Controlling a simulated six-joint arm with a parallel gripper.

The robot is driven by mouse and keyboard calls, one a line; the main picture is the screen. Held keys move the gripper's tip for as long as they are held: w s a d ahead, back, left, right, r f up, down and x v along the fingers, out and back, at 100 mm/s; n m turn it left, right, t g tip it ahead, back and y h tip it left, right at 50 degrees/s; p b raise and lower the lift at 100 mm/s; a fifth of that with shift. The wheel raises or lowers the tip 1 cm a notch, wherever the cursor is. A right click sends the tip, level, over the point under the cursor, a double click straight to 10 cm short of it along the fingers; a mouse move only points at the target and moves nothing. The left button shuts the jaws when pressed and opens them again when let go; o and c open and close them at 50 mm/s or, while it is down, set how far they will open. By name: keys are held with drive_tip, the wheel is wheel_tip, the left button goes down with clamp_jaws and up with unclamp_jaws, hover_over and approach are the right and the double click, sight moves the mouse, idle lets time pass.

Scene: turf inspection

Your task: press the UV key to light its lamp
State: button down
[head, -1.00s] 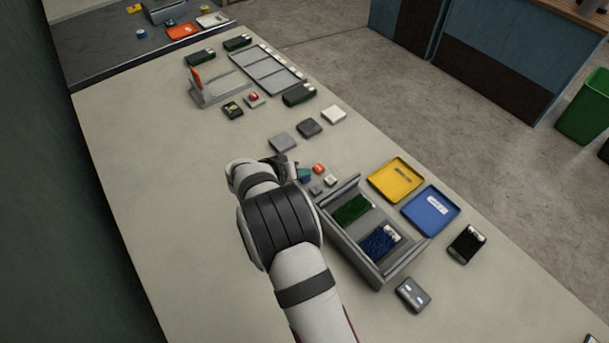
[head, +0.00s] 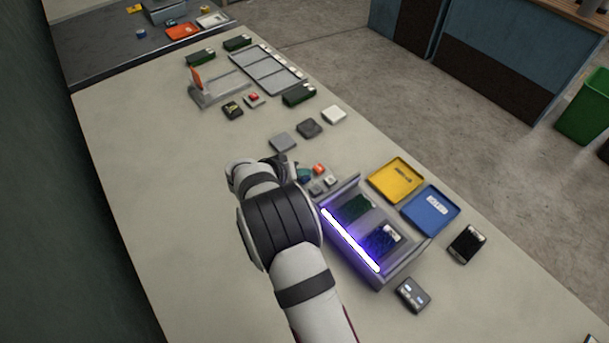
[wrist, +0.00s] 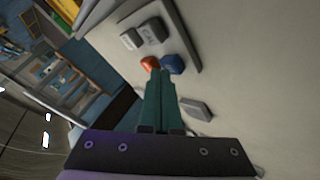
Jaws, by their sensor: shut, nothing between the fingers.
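The UV lamp (head: 350,240) is a bar glowing white-violet along the left side of a grey two-bay box. Its violet light falls on the green and blue turf samples inside. My gripper (wrist: 162,76) is shut and empty, its green fingertips close to a blue key (wrist: 173,65) and an orange-red key (wrist: 149,63). I cannot tell whether the tips touch a key. Grey keys (wrist: 153,32) sit farther up the panel. The red key (head: 319,168) also shows in the head view, beside the box. No key label reads clearly as UV.
A yellow tray (head: 396,179) and a blue tray (head: 431,210) lie right of the box. A small grey device (head: 412,294) and a black one (head: 467,244) lie near it. Flat blocks (head: 309,128) lie behind the keys. The table's left side is clear.

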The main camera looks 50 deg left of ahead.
drive_tip(key=shift+r, duration=0.5)
wheel_tip(320, 180, up, 6)
idle(0.5)
